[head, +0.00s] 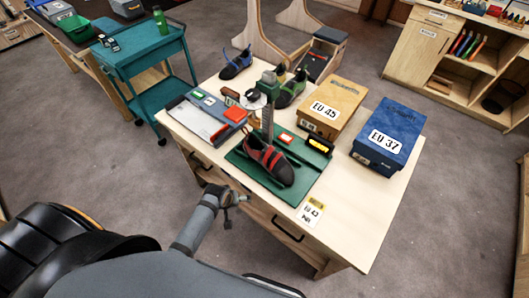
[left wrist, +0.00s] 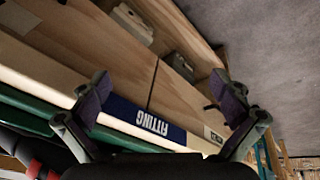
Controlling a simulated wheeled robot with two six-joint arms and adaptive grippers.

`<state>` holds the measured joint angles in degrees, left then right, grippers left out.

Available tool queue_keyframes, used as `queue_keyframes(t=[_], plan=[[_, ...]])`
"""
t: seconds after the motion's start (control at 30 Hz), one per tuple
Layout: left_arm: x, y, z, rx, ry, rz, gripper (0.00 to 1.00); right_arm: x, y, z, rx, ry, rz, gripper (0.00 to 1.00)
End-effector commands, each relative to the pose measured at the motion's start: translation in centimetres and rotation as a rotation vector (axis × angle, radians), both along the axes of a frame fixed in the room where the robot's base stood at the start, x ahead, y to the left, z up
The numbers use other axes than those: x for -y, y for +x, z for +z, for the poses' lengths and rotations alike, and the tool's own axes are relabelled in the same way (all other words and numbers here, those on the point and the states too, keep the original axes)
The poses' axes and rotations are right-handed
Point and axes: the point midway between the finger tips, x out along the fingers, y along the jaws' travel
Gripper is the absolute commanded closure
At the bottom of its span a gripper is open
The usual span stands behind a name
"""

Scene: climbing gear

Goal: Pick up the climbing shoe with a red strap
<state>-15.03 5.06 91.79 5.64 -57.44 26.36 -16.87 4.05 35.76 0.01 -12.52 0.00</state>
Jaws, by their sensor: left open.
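The climbing shoe with red straps (head: 267,160) is dark and lies on a green mat (head: 243,165) near the front of the wooden table (head: 345,215). A dark and red part at the lower left corner of the left wrist view (left wrist: 35,167) looks like this shoe, mostly cut off. My left gripper (head: 231,196) is in front of the table's drawer side, apart from the shoe. In the left wrist view its two fingers (left wrist: 160,85) are spread, with nothing between them but the table's front and a blue "FITTING" label behind. My right gripper is not in view.
A grey upright gauge (head: 267,122) stands behind the shoe. An "EU 45" box (head: 335,103) and a blue "EU 37" box (head: 390,130) are to the right. Other shoes (head: 236,64) stand behind. A tray (head: 205,118) lies left. The table's front right is mostly clear.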

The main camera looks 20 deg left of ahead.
Motion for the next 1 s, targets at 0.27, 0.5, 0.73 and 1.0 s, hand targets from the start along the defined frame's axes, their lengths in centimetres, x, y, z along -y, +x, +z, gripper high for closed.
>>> queue_keyframes(t=[0.27,0.5,0.73,1.0], plan=[[3.4,10.4,13.6,0.114,-0.326,0.447,0.0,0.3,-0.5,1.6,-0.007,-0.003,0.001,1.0],[4.8,13.9,18.0,0.124,-0.498,0.656,0.0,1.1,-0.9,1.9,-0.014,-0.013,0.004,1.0],[5.3,15.0,16.5,0.121,-0.504,0.664,0.0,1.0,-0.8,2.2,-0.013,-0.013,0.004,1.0],[5.9,16.7,13.7,0.123,-0.503,0.661,0.0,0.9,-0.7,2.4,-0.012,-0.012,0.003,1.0]])
